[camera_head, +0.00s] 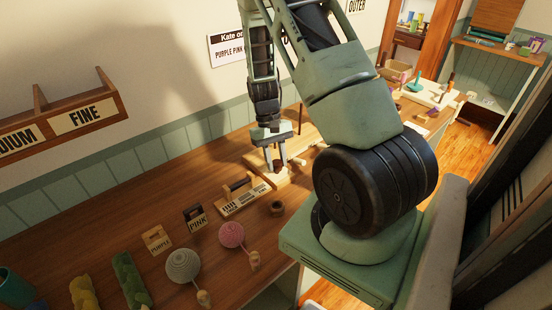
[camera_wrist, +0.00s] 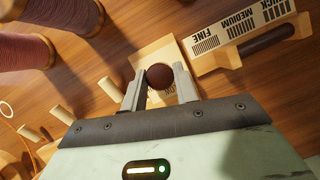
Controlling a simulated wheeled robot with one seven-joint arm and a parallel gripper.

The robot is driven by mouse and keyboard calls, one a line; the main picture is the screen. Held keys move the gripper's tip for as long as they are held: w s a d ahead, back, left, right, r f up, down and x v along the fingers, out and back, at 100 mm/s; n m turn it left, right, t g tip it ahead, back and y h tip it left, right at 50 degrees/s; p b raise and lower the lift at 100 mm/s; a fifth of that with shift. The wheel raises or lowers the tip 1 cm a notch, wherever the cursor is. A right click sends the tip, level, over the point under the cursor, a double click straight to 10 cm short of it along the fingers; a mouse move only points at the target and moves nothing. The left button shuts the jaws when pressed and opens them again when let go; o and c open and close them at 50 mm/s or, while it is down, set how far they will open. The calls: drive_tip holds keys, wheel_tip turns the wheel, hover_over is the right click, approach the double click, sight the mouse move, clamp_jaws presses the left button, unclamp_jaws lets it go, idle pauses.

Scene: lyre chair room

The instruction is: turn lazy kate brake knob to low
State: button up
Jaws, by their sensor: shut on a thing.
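The brake knob (camera_wrist: 159,75) is a round dark brown ball in the wrist view. My gripper (camera_wrist: 160,86) has one finger on each side of it and is shut on it. A pale wooden piece (camera_wrist: 160,53) of the lazy kate lies behind the knob, with lettering mostly hidden by knob and fingers. In the head view my gripper (camera_head: 276,168) points down at the wooden lazy kate base (camera_head: 258,160) on the bench. The knob cannot be made out there, and my arm covers part of the lazy kate. The knob's setting cannot be read.
A gauge board (camera_head: 243,197) with a dark handle lies close beside the gripper; it also shows in the wrist view (camera_wrist: 240,38). Large spools (camera_wrist: 25,55) and wooden pegs (camera_wrist: 108,88) stand at the left there. Yarn balls (camera_head: 182,265) sit at the bench front.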

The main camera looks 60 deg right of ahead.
drive_tip(key=shift+w, duration=0.1)
drive_tip(key=o, duration=1)
drive_tip(key=shift+c, duration=0.2)
drive_tip(key=b+v, duration=0.1)
drive_tip(key=v, duration=1.6)
drive_tip(key=shift+r, duration=0.25)
